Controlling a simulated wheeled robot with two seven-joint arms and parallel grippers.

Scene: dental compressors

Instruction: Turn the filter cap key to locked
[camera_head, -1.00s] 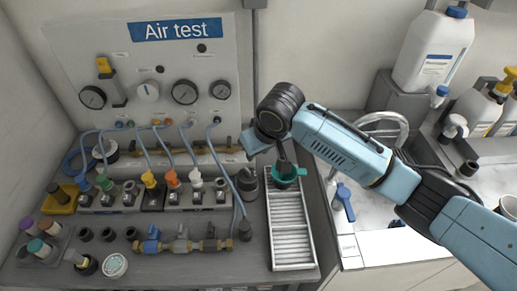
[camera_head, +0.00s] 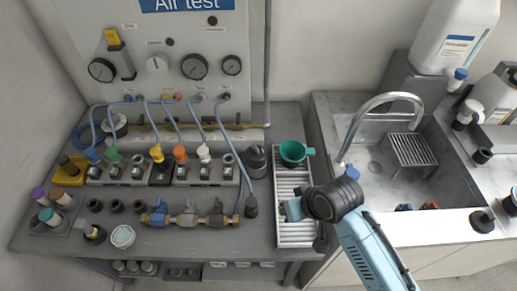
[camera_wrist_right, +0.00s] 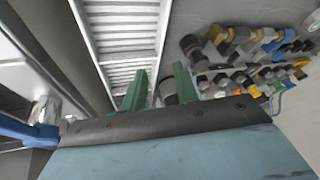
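I cannot tell for sure which part is the filter cap key. A teal cup-like piece with a side tab (camera_head: 293,151) sits at the far end of the white slatted rack (camera_head: 291,185). A dark grey round cap (camera_head: 256,160) stands just left of it. My right arm comes in from the lower right. Its wrist is over the near part of the rack, and its fingers are mostly hidden in the head view. In the right wrist view my right gripper (camera_wrist_right: 160,82) shows two green fingers apart, with nothing seen between them. My left gripper is out of view.
A row of coloured-top valves (camera_head: 158,165) with blue hoses stands left of the rack. A brass pipe fitting with a blue handle (camera_head: 185,216) lies in front. A sink (camera_head: 440,170) with a curved tap is to the right. Small vials (camera_head: 55,205) stand at far left.

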